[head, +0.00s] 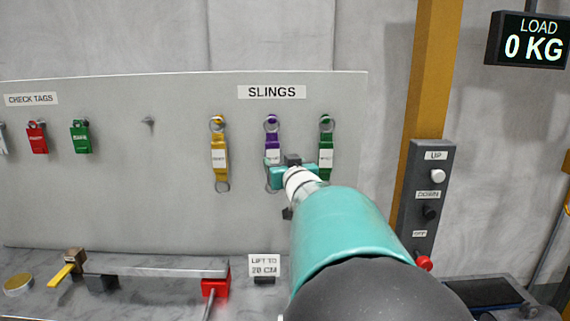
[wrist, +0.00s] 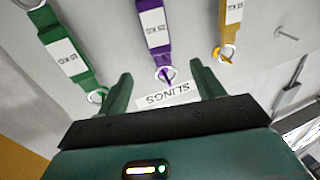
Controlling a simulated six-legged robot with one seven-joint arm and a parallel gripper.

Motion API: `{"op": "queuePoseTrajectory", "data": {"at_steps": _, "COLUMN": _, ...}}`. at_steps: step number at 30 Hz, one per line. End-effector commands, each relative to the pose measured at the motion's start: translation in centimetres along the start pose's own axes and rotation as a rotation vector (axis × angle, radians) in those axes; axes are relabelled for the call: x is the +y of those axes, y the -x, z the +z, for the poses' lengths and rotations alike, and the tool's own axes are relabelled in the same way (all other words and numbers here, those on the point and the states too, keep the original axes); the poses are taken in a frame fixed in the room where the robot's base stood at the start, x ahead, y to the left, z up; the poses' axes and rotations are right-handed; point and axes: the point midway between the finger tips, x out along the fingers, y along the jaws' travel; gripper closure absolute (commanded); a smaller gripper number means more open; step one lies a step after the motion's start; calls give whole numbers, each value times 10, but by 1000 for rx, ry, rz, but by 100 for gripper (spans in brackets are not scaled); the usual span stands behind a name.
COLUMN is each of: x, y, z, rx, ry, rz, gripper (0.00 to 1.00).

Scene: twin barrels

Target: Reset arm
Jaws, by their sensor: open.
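My arm reaches from the lower right toward the sling board in the head view. My gripper (head: 291,172) is in front of the purple sling (head: 272,138), partly covering it. In the wrist view my gripper (wrist: 160,90) has its two fingers spread with nothing between them. There the purple sling (wrist: 154,30) hangs beyond the fingertips, and I cannot tell how near it is. The green sling (head: 326,145) hangs to its right and the yellow sling (head: 219,155) to its left, all on hooks under the SLINGS label (head: 271,92).
A red check tag (head: 37,138) and a green check tag (head: 80,137) hang on the left. An empty peg (head: 148,121) sticks out between. A control box (head: 427,200) stands on the right by a yellow post. The load display (head: 533,40) reads 0 KG. A metal bar (head: 160,266) lies on the bench.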

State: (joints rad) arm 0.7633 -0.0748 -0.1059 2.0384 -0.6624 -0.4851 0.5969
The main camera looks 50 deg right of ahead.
Motion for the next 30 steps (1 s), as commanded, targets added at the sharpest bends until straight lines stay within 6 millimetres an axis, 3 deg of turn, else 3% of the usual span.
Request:
{"op": "queuePoseTrajectory", "data": {"at_steps": 14, "x": -3, "y": -3, "z": 0, "rx": -1, "ry": 0, "rz": -2, "gripper": 33}}
{"op": "queuePoseTrajectory", "data": {"at_steps": 17, "x": -15, "y": 0, "z": 1, "rx": -19, "ry": -1, "rz": -2, "gripper": 33}}
{"op": "queuePoseTrajectory", "data": {"at_steps": 20, "x": -44, "y": 14, "z": 7, "rx": -82, "ry": 1, "rz": -2, "gripper": 33}}
{"op": "queuePoseTrajectory", "data": {"at_steps": 23, "x": -90, "y": 44, "z": 22, "rx": -198, "ry": 8, "rz": -14, "gripper": 33}}
{"op": "queuePoseTrajectory", "data": {"at_steps": 27, "x": -156, "y": 107, "z": 58, "rx": -412, "ry": 42, "rz": -78, "gripper": 33}}
{"op": "queuePoseTrajectory", "data": {"at_steps": 30, "x": -193, "y": 159, "z": 85, "rx": -563, "ry": 81, "rz": -151, "gripper": 33}}
